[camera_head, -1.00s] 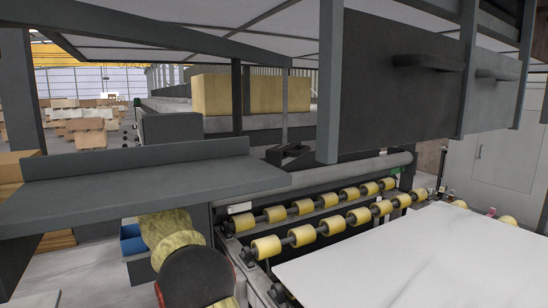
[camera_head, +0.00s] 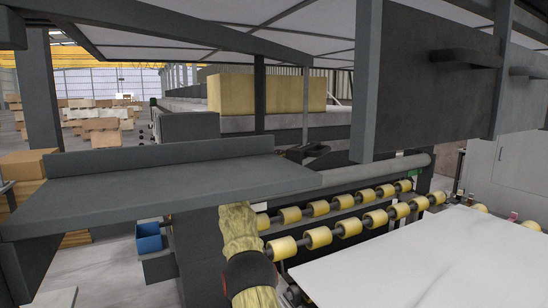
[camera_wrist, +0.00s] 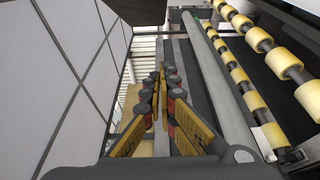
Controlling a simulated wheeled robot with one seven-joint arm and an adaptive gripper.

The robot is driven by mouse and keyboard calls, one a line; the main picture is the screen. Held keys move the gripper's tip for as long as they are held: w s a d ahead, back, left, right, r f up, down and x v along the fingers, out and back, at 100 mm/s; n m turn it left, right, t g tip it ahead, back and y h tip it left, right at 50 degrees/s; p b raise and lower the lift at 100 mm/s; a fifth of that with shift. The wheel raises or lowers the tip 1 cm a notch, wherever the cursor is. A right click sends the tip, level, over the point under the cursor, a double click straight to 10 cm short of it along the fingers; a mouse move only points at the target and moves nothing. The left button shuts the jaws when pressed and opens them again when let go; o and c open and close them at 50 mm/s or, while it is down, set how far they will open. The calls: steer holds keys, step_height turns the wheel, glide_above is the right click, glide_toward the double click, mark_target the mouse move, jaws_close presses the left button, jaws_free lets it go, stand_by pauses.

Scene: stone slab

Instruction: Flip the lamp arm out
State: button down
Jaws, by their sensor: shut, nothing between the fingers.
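I cannot make out a lamp arm for certain in either view. A thin upright grey post (camera_head: 305,105) hangs from the overhead frame, with a small dark fitting (camera_head: 307,151) at its foot; I cannot tell whether it belongs to the lamp. My gripper (camera_wrist: 165,75) shows in the wrist view with its yellow-sided fingers together and nothing between them. It points along a long grey tube (camera_wrist: 215,85) and is apart from it.
A grey shelf (camera_head: 150,190) spans the left front. Yellow rollers (camera_head: 318,237) and a white sheet (camera_head: 410,260) lie at right. Dark overhead boxes (camera_head: 440,85) hang above them. A white panelled surface (camera_wrist: 60,70) borders the gripper's left. A blue bin (camera_head: 149,238) stands low at left.

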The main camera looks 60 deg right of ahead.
steer(key=s+d+b, duration=0.2)
steer(key=s+d, duration=0.1)
steer(key=s, duration=0.1)
steer(key=shift+s+d+b, duration=0.35)
steer(key=shift+d, duration=0.05)
stand_by(0.4)
